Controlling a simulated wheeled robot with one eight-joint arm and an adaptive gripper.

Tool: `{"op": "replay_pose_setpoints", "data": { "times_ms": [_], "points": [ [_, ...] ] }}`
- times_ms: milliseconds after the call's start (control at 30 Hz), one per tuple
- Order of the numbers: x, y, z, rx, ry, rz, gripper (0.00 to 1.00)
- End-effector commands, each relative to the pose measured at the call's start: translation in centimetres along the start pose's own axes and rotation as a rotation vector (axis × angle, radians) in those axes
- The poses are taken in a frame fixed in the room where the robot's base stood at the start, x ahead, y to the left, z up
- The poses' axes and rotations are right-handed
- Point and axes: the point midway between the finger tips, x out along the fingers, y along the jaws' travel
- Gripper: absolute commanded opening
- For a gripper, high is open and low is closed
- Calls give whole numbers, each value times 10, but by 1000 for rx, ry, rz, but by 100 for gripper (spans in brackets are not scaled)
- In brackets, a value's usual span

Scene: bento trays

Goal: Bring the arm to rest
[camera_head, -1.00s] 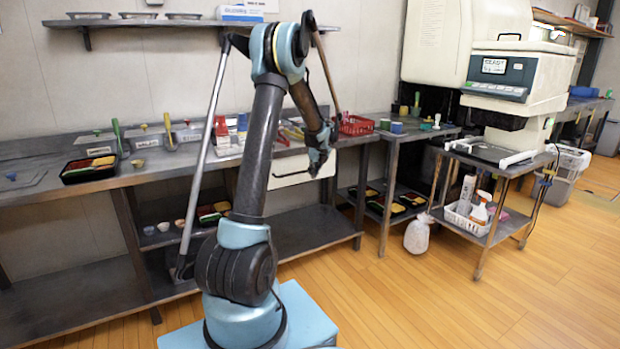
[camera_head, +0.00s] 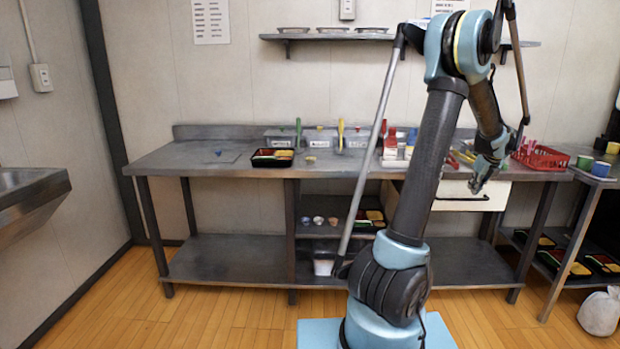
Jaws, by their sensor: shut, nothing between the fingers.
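My arm rises from its blue base at the right of the head view, goes up to a bent elbow near the top, then its forearm hangs down to the right. My gripper (camera_head: 477,184) points down at the end of it, shut and empty. It shows small in front of the white drawer front of the metal table, near the table's front edge. It appears to touch nothing.
A metal table (camera_head: 215,161) carries a filled bento tray (camera_head: 272,163), several tubs with coloured handles and a red basket (camera_head: 541,157). More trays lie on the shelf below. A sink (camera_head: 30,200) is at the left. The wooden floor (camera_head: 215,318) in front is clear.

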Motion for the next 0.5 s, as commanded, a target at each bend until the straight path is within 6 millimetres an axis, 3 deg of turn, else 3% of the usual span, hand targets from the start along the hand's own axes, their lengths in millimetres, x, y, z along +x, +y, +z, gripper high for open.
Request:
{"op": "replay_pose_setpoints", "data": {
  "times_ms": [33,200,500],
  "points": [
    [-7,24,8,-75,6,9,0],
    [-29,92,24,-341,25,37,0],
    [-63,208,26,-804,45,87,0]
  ]
}}
